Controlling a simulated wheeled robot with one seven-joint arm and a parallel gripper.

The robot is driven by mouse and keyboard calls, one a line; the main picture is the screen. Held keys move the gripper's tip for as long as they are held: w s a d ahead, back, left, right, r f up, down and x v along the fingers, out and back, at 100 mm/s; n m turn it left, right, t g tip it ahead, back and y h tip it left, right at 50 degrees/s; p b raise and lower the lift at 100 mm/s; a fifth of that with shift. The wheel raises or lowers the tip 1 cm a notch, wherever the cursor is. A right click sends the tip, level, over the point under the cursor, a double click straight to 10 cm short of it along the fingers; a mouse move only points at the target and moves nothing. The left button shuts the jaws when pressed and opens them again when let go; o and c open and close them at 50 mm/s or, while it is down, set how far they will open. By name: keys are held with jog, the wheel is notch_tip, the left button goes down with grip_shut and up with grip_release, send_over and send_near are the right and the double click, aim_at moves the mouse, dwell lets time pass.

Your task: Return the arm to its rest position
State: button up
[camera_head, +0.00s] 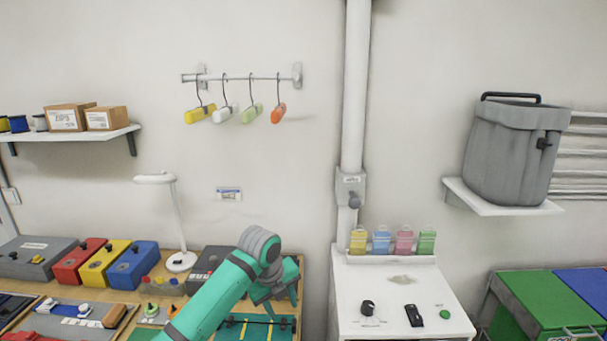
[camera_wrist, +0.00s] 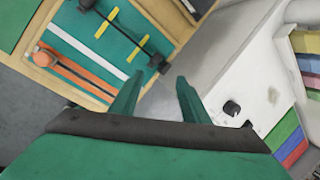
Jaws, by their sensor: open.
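My green arm reaches up from the bottom of the head view over the workbench. My gripper (camera_head: 280,291) is at its end, above the bench's right part. In the wrist view my gripper (camera_wrist: 153,98) shows two green fingers spread apart with nothing between them. Below the fingers lie the bench edge and the gap beside the white cabinet. The fingers touch nothing that I can see.
The white cabinet (camera_head: 345,285) with knobs stands right of the arm. A wooden bench holds red (camera_head: 80,262), yellow (camera_head: 104,264) and blue boxes (camera_head: 133,266), and a white lamp (camera_head: 178,225). A vertical pipe (camera_head: 355,90) runs up the wall behind. The air above the bench is mostly free.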

jog(key=s+d+f+m+g+h, duration=0.15)
jog(key=s+d+h, duration=0.35)
jog(key=d, duration=0.8)
jog(key=s+d+m+g+h, duration=0.15)
jog(key=s+d+h, duration=0.35)
jog(key=d, duration=0.8)
jog(key=s+d+r+t+h, duration=0.1)
jog(key=s+d+r+h, duration=0.8)
jog(key=s+h, duration=0.25)
jog(key=s+a+f+n+t+y, duration=0.2)
jog(key=s+a+n+t+y, duration=0.3)
jog(key=n+t, duration=0.65)
jog(key=s+a+f+n+t+y, duration=0.1)
jog(key=s+a+n+t+y, duration=0.5)
jog(key=n+t, duration=0.55)
jog(key=s+a+f+n+g+y, duration=0.8)
jog(key=s+a+f+y, duration=0.4)
jog(key=s+a+f, duration=0.6)
jog(key=shift+s+a+f+n+g, duration=0.15)
jog(key=shift+s+f+n+g, duration=0.15)
jog(key=shift+s+n, duration=0.65)
